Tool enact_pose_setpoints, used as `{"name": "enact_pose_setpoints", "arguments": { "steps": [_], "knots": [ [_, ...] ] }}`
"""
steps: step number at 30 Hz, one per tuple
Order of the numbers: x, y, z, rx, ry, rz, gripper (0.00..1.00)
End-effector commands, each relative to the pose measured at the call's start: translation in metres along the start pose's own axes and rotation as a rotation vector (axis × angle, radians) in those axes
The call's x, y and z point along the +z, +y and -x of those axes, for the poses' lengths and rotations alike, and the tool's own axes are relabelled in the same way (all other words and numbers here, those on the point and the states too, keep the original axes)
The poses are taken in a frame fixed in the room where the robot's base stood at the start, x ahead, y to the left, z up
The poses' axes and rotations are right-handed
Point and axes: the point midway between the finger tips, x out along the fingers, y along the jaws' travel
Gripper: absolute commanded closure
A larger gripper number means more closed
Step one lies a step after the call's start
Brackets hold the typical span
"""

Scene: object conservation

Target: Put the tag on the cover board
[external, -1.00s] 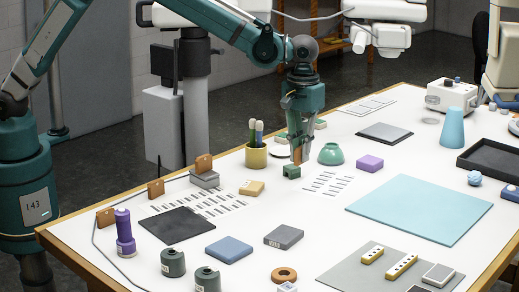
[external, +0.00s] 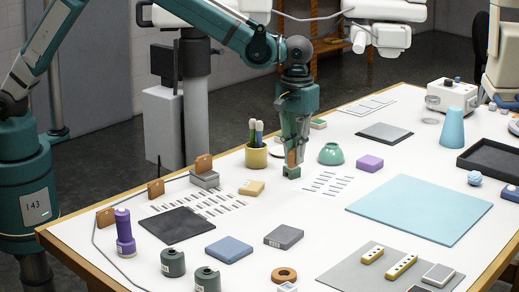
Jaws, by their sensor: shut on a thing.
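My gripper (external: 292,166) points straight down near the middle of the table. It is shut on a small orange-brown piece (external: 292,157), which looks like the tag and is mostly hidden by the fingers. A small green block (external: 291,173) is right at the fingertips; I cannot tell whether it touches them. A large flat light blue board (external: 420,210) lies to the right, well apart from my gripper, with a bare top. I cannot tell for sure which flat board is the cover board.
A yellow cup with brushes (external: 256,154) stands left of my gripper and a green bowl (external: 331,154) right of it. A purple block (external: 369,163) lies further right. A dark plate (external: 183,225), a blue block (external: 229,249) and a grey block (external: 284,236) lie in front.

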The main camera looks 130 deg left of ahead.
Motion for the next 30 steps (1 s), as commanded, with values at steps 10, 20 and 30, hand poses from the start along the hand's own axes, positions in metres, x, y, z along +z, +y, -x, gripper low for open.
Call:
{"name": "enact_pose_setpoints", "arguments": {
  "steps": [10,20,30],
  "knots": [
    [0.096,-0.017,0.007,0.000,0.000,-0.021,0.99],
    [0.199,-0.053,0.012,0.000,0.000,-0.041,0.99],
    [0.292,-0.105,0.011,0.000,0.000,-0.060,0.99]
  ]
}}
